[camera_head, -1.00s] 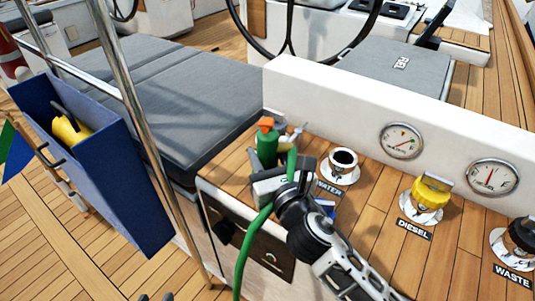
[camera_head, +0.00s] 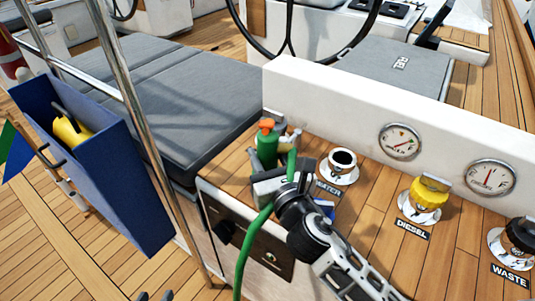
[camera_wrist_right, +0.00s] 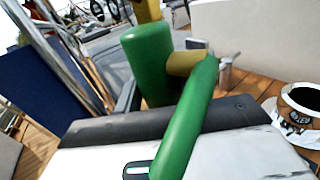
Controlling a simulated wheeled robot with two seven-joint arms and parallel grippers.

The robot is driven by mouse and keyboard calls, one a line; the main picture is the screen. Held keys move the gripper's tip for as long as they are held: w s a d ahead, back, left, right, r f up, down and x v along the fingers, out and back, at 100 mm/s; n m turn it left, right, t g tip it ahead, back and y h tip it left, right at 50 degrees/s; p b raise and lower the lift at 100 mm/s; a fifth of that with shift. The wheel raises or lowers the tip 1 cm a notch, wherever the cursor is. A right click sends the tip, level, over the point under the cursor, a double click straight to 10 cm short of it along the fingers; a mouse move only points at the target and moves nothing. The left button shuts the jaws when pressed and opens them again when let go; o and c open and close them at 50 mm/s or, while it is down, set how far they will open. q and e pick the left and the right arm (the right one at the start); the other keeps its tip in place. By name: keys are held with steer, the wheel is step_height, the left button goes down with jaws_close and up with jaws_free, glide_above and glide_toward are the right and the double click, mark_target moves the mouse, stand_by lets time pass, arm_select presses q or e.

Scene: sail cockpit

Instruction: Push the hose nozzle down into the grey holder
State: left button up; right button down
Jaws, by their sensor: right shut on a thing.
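The hose nozzle (camera_head: 267,150) is a green body with an orange tip, upright over the teak counter. A green hose (camera_head: 242,255) loops from it over my right gripper and down the counter's front. My right gripper (camera_head: 268,180) is shut on the nozzle's lower part. In the right wrist view the green nozzle body (camera_wrist_right: 148,62) stands beyond the gripper, with a yellow connector joining the hose (camera_wrist_right: 188,125). A small grey metal part (camera_wrist_right: 226,74) shows behind; I cannot tell if it is the holder. The nozzle's lower end is hidden. My left gripper (camera_head: 155,297) shows only two separated fingertips.
An open-topped filler (camera_head: 342,165) stands just right of the nozzle. Yellow diesel (camera_head: 427,195) and black waste (camera_head: 521,236) caps are further right. A white wall (camera_head: 345,105) with gauges stands behind. A steel post (camera_head: 145,130) and blue box (camera_head: 105,170) are left.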

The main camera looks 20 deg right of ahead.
steer(key=shift+f+b, duration=0.45)
steer(key=shift+f, duration=0.05)
stand_by(0.5)
steer(key=c, duration=1.1)
jaws_free()
steer(key=shift+c, duration=0.2)
steer(key=shift+f, duration=0.1)
steer(key=s+b, duration=0.1)
steer(key=s, duration=1)
steer(key=shift+d+b, duration=0.25)
steer(key=shift+b, duration=0.1)
